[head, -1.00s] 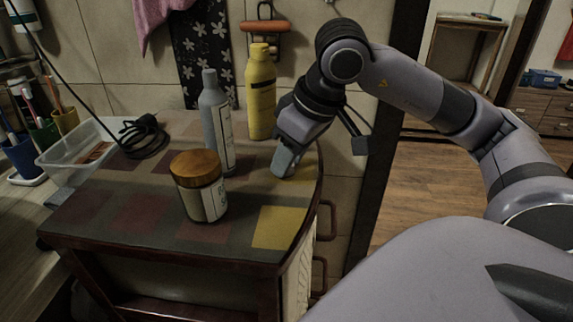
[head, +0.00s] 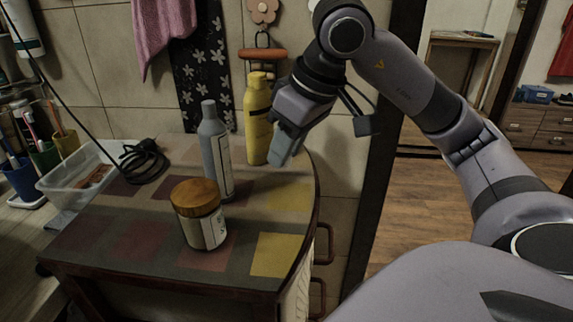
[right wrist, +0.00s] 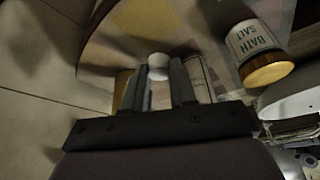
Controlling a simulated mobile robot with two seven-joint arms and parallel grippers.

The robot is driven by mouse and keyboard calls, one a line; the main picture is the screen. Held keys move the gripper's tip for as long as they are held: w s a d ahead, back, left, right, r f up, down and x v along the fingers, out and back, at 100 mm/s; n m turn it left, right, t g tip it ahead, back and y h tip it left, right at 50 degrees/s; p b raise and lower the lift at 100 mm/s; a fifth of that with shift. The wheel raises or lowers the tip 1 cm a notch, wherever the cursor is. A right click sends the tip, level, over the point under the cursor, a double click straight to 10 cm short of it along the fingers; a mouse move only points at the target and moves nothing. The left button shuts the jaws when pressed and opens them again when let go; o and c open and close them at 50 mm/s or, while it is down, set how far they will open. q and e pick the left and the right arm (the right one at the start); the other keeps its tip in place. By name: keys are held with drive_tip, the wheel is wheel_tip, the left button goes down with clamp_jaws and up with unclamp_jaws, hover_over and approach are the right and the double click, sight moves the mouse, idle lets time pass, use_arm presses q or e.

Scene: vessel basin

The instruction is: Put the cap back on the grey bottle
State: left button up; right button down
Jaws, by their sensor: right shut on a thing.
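The grey bottle (head: 217,155) stands upright on the cabinet top, its narrow neck pointing up. Its labelled side shows partly behind a finger in the right wrist view (right wrist: 200,78). My right gripper (head: 287,147) is above the cabinet top, to the right of the grey bottle and in front of the yellow bottle's right side. In the right wrist view its fingers (right wrist: 157,85) are shut on a small pale round piece, which looks like the cap (right wrist: 158,65). The fingers hide the cap in the head view. My left gripper is not in view.
A yellow bottle (head: 257,120) stands close behind the grey one. A wooden-lidded bath salt jar (head: 203,226) stands in front. A clear tray (head: 78,180) and a black cable coil (head: 142,160) lie at left. The cabinet top's (head: 278,252) front right is clear.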

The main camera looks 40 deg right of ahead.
wheel_tip(320, 180, up, 13)
drive_tip(key=p, duration=0.5)
